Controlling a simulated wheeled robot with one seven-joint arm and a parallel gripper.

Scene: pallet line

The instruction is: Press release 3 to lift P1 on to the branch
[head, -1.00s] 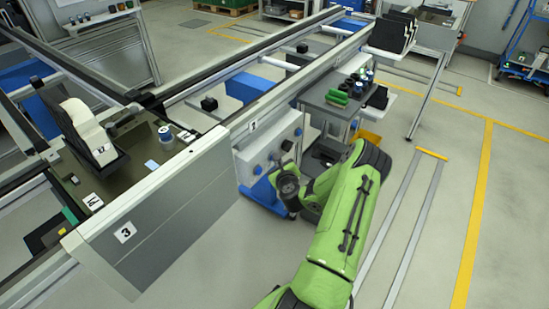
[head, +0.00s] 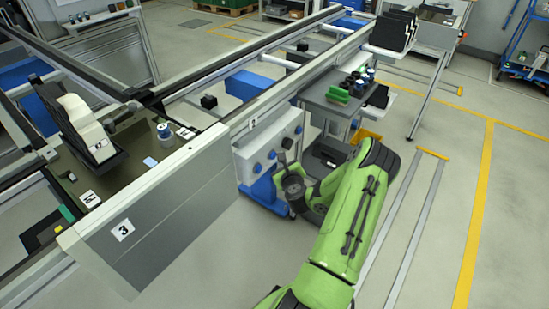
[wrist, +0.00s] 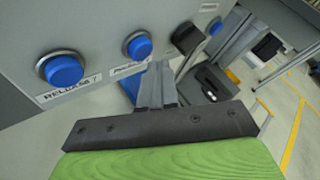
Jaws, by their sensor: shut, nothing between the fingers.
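The grey control box (head: 262,145) stands against the line and carries blue push buttons. In the wrist view, the left button (wrist: 62,70) has a label starting RELEASE, its number unclear; another button (wrist: 138,45) sits to its right with an unreadable label. My gripper (wrist: 157,85) is shut and empty, below and apart from these buttons; in the head view it is in front of the box, partly hidden by my wrist. A pallet (head: 75,185) on the line at left carries a white part in a black holder; its tag is unreadable, so I cannot confirm P1.
A panel marked 3 (head: 122,231) fronts the line left of the box. A grey cart (head: 340,100) with green and dark items stands right of the box. Yellow lines and rails cross the floor at right, where floor is open.

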